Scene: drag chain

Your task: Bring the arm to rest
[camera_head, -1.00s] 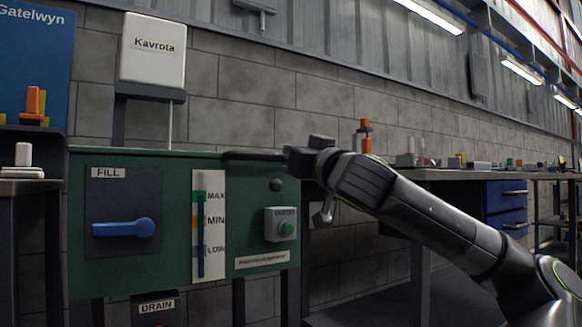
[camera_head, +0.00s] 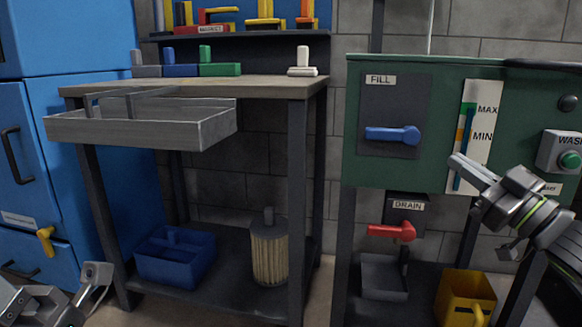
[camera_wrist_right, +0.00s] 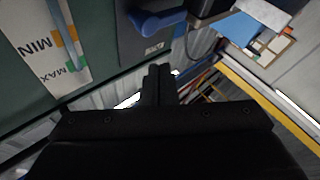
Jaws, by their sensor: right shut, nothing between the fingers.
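My right gripper (camera_head: 458,164) is in the head view at the right, in front of the green panel (camera_head: 385,170). Its fingers are together and empty, pointing left near the lower part of the level gauge (camera_head: 484,105). In the right wrist view my fingers (camera_wrist_right: 158,72) are closed, below a blue lever (camera_wrist_right: 158,18). My left gripper (camera_head: 95,278) is partly in view at the lower left corner, low in front of the bench; its jaw gap cannot be made out.
The panel has a blue FILL lever (camera_head: 393,134), a red DRAIN lever (camera_head: 392,232) and a green button (camera_head: 569,160). A yellow bucket (camera_head: 466,297) stands below. A grey tray (camera_head: 140,130) juts from the bench (camera_head: 270,88) at left. A blue cabinet (camera_head: 60,200) stands far left.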

